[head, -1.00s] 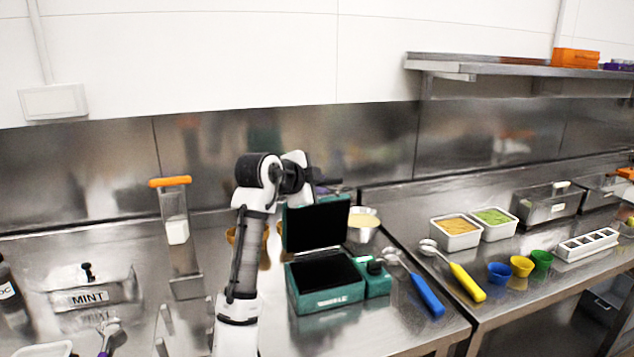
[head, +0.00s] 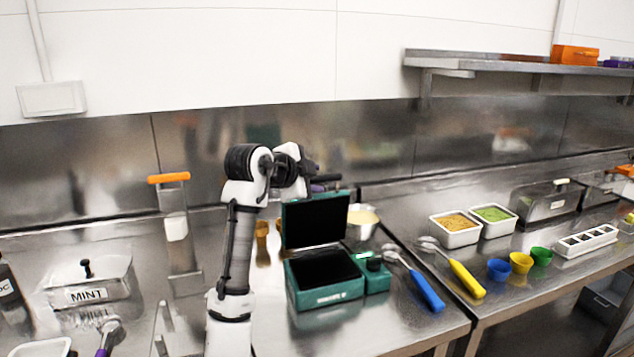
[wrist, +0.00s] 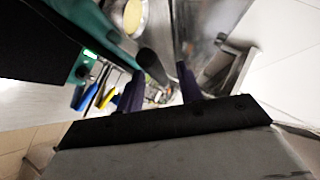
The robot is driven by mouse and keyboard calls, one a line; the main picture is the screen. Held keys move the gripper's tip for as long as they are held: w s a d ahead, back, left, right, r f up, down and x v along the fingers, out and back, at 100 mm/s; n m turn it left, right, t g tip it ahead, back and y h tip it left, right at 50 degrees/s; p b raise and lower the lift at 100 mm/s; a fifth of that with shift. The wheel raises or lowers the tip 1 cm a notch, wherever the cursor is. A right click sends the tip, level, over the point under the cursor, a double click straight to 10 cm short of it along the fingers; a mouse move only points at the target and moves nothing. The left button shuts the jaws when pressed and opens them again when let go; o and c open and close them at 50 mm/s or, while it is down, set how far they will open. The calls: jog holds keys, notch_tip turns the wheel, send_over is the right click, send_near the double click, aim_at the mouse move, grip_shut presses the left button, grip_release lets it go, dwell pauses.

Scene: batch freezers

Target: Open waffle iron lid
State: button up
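The teal waffle iron (head: 327,297) stands on the steel counter. Its lid (head: 315,220) is raised and stands about upright, with its black inner plate facing the front. The black lower plate lies exposed. My gripper (head: 326,181) is behind the lid's top edge, mostly hidden by the lid and my wrist. In the wrist view, my gripper (wrist: 158,88) has its two purple fingers apart, with no object held between them. A dark rounded bar (wrist: 152,64) is close to the left finger; I cannot tell whether they touch. The teal lid edge passes left of it.
A pale-filled bowl (head: 362,221) is behind the iron to the right. Blue (head: 427,293) and yellow (head: 466,279) handled scoops lie to the right. A MINT container (head: 88,287) and an orange-topped clear container (head: 172,205) are left of my arm. Counter in front is clear.

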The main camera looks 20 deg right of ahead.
jog(key=b+v, duration=0.3)
jog(key=v, duration=0.8)
jog(key=shift+s+a, duration=0.2)
jog(key=shift+a, duration=0.05)
jog(key=shift+r, duration=0.15)
